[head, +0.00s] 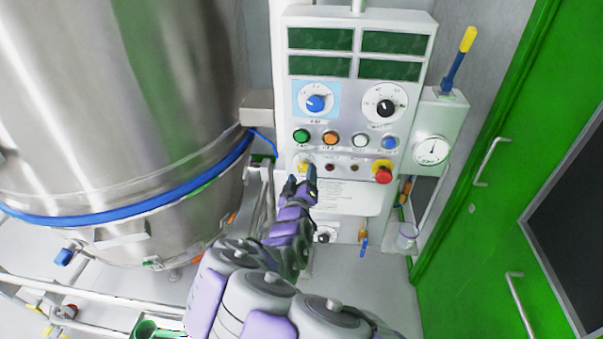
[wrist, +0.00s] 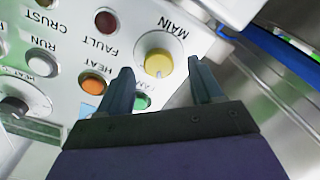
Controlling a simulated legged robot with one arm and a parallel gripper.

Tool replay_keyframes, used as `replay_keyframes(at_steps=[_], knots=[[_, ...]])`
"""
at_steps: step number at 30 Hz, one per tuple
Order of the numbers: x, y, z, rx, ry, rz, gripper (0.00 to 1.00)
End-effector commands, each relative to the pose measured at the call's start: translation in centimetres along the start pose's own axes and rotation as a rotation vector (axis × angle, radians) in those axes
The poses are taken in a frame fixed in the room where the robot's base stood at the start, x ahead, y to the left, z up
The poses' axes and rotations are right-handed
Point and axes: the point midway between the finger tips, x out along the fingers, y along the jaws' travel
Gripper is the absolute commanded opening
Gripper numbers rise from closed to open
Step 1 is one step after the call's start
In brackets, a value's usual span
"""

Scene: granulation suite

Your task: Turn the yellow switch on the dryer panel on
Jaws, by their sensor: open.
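The yellow switch (head: 305,165) is a small round knob at the lower left of the white dryer panel (head: 348,152). In the wrist view the panel is upside down, and the yellow switch (wrist: 158,62) sits beside the label MAIN. A small mark shows on the knob's lower edge there. My gripper (head: 302,178) is at the panel just below the switch and partly covers it in the head view. In the wrist view my gripper (wrist: 163,68) is open, one finger on each side of the knob in the picture. I cannot tell whether either finger touches it.
A red emergency button (head: 383,173) is to the right on the panel. Green (head: 301,136) and orange (head: 330,138) buttons sit close above the switch. A large steel vessel (head: 120,90) stands left. A green door (head: 500,200) is right, with a gauge (head: 431,150) between.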

Motion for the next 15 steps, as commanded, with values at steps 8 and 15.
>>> replay_keyframes(at_steps=[8,15], knots=[[2.0,0.0,0.0,0.001,-0.001,0.000,0.66],[2.3,0.0,0.0,0.000,0.000,0.000,0.66]])
